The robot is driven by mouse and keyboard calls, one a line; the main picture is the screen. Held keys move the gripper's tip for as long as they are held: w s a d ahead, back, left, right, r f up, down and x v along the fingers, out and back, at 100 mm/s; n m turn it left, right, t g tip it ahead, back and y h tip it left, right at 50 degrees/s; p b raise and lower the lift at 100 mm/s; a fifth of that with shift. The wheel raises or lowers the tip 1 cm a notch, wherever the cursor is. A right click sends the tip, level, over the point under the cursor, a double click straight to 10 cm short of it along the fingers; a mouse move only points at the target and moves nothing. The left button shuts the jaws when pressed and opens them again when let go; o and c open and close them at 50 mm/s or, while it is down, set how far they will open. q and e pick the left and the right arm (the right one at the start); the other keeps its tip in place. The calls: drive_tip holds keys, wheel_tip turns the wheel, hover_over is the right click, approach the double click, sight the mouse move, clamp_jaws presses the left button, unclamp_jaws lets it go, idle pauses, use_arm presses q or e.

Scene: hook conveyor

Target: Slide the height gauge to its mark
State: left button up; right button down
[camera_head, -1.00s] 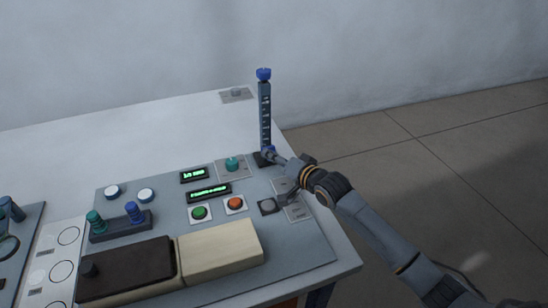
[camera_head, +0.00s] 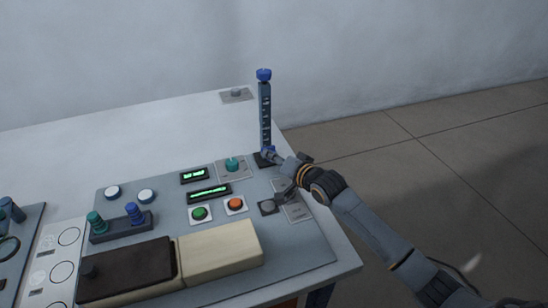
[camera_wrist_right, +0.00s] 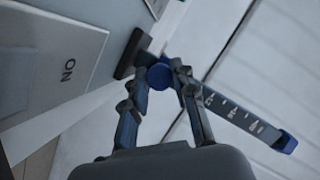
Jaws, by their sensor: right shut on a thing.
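The height gauge (camera_head: 265,115) is an upright grey post with white marks and a blue cap, at the right back corner of the control panel. Its blue slider (camera_head: 269,150) is low on the post, just above the dark base. My right gripper (camera_head: 273,156) reaches it from the right and is shut on it. In the right wrist view the blue slider knob (camera_wrist_right: 160,76) sits between the fingertips of my right gripper (camera_wrist_right: 166,72), and the marked post (camera_wrist_right: 235,112) runs off to the right. The target mark cannot be made out. My left gripper is not in view.
The panel (camera_head: 310,245) carries a teal knob (camera_head: 232,163), green (camera_head: 200,213) and orange (camera_head: 236,203) buttons and two lit displays (camera_head: 209,192). A cream block (camera_head: 220,250) and a dark block (camera_head: 125,270) lie in front. Open floor is to the right.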

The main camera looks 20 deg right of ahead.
drive_tip(key=p, duration=1.1)
approach(263, 119)
drive_tip(key=x, duration=0.4)
drive_tip(key=shift+w+a, duration=0.1)
drive_tip(key=shift+w, duration=0.2)
drive_tip(key=shift+f, duration=0.15)
drive_tip(key=c, duration=1.1)
unclamp_jaws()
drive_tip(key=shift+o, duration=0.2)
drive_tip(key=shift+s, duration=0.15)
drive_tip(key=v, duration=1.1)
drive_tip(key=shift+s+d, duration=0.2)
drive_tip(key=shift+s, duration=0.1)
